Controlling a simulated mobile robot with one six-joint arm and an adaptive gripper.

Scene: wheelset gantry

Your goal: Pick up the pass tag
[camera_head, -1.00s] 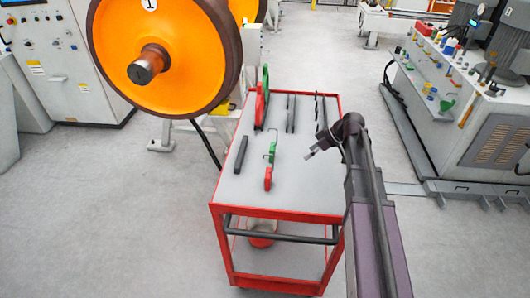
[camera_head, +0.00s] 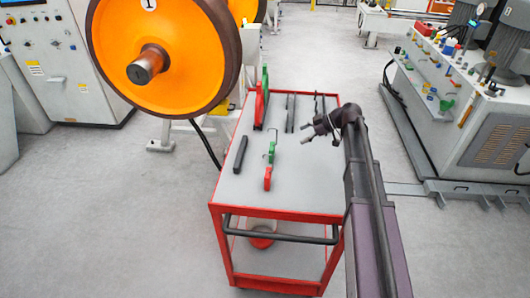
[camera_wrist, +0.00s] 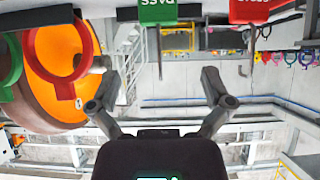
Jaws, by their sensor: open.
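The pass tag is a small green tag with a thin wire hook; in the head view the pass tag (camera_head: 271,147) is on the middle of the red trolley's grey top. In the wrist view the pass tag (camera_wrist: 157,11) is at the top edge, cut off, its lettering inverted. A red tag (camera_head: 268,178) is just in front of it; in the wrist view the red tag (camera_wrist: 249,10) is to its right. My gripper (camera_head: 314,135) is open and empty, right of the pass tag and apart from it. Its fingers (camera_wrist: 160,88) are spread in the wrist view.
The trolley (camera_head: 240,195) also holds a dark bar (camera_head: 241,154) on the left, upright green and red ring-shaped pieces (camera_head: 262,98) and dark slim tools (camera_head: 290,112) behind. An orange wheel (camera_head: 195,50) stands behind left. The trolley's front top is clear.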

